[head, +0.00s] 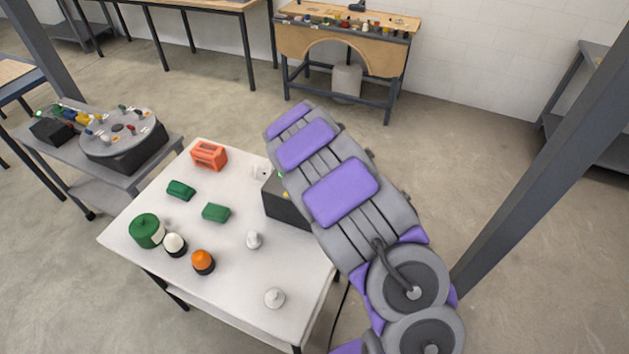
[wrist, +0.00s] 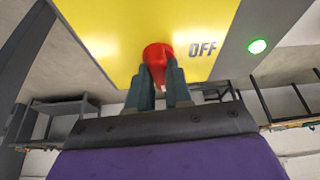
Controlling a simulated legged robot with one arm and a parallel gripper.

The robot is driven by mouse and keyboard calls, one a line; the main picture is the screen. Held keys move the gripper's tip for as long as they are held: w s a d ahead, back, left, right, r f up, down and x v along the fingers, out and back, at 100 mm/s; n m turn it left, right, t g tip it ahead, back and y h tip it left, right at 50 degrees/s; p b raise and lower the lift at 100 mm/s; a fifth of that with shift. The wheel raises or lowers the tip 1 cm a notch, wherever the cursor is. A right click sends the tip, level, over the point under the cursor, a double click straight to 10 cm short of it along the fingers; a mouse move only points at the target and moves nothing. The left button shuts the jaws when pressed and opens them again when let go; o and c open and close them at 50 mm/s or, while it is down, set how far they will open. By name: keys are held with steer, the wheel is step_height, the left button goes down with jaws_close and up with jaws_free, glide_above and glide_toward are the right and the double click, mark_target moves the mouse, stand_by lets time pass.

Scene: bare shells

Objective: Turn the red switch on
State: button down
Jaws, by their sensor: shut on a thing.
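In the wrist view, a red switch (wrist: 158,52) sticks out of a yellow panel (wrist: 110,25). The word OFF is printed to its right. A lit green lamp (wrist: 257,46) sits on the grey surface further right. My gripper (wrist: 161,72) is shut on the red switch, one finger on each side. In the head view, a dark box (head: 285,210) with a bit of yellow stands at the right side of the white table. My arm covers most of it, and the gripper and switch are hidden there.
A grey side table (head: 75,160) stands left; a post rises at right.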

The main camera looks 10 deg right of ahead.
steer(key=shift+s+f+m+g+b, duration=0.2)
steer(key=shift+f+m+g+b, duration=0.15)
steer(key=shift+m+b, duration=0.45)
steer(key=shift+h, duration=0.3)
steer(key=c, duration=1)
jaws_free()
steer(key=shift+s+r, duration=0.1)
steer(key=shift+c, duration=0.2)
steer(key=shift+w+a, duration=0.15)
steer(key=shift+w, duration=0.25)
steer(key=p+v, duration=0.2)
steer(key=v, duration=1.5)
